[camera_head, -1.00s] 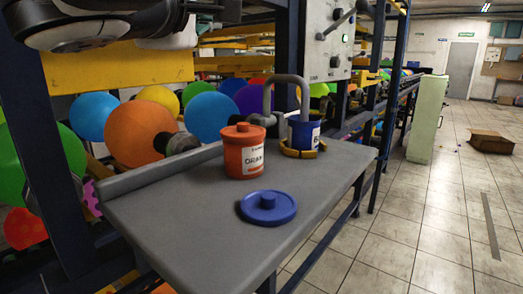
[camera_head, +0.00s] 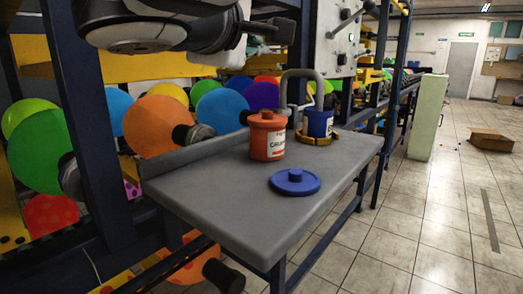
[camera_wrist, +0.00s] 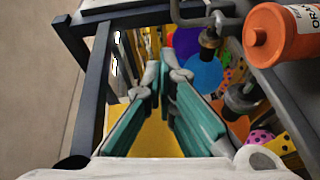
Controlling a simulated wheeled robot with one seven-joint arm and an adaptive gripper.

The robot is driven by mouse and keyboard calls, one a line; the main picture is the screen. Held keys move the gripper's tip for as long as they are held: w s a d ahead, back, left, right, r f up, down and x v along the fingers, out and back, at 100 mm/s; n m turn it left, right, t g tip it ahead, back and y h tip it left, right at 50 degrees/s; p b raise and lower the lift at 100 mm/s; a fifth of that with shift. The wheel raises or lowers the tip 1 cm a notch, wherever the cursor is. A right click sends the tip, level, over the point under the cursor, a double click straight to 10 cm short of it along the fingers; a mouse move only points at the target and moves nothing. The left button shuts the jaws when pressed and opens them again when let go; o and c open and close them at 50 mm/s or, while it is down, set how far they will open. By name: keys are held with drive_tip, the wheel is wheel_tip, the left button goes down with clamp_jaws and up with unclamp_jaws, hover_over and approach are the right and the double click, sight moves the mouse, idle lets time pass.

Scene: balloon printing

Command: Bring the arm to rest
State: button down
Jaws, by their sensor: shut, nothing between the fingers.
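My gripper (camera_wrist: 158,78) shows in the wrist view with its teal-padded fingers drawn together at the tips and nothing between them. In the head view my arm crosses the top left, with my gripper (camera_head: 268,28) above and behind the table, apart from everything on it. The orange can (camera_head: 267,135) stands upright on the grey table (camera_head: 230,205), and it also shows at the upper right of the wrist view (camera_wrist: 285,38). The blue can (camera_head: 319,122) stands behind it in a yellow holder under a grey bent pipe. The blue lid (camera_head: 295,183) lies flat on the table.
Several coloured balloons (camera_head: 152,125) fill the rack behind the table. Dark blue posts (camera_head: 80,110) and a control panel (camera_head: 330,38) stand close to my arm. A pale green cabinet (camera_head: 428,118) and a cardboard box (camera_head: 491,141) stand right. The tiled floor there is open.

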drive_tip(key=s+d+f+m+g+h+b, duration=0.1)
drive_tip(key=s+d+f+m+g+b, duration=0.3)
drive_tip(key=d+f, duration=0.65)
drive_tip(key=s+d+f+m+g+h, duration=0.25)
drive_tip(key=s+d+f+g, duration=0.35)
drive_tip(key=d+f, duration=0.45)
drive_tip(key=s+f+m+g+y+b, duration=0.55)
drive_tip(key=s+f+m+y, duration=0.2)
drive_tip(key=s+f, duration=1.3)
wheel_tip(320, 180, up, 38)
drive_tip(key=t+y+p, duration=0.1)
drive_tip(key=t+p, duration=0.2)
drive_tip(key=p, duration=3.3)
drive_tip(key=shift+s+f+n, duration=0.15)
drive_tip(key=shift+s+n, duration=0.15)
drive_tip(key=shift+n, duration=0.1)
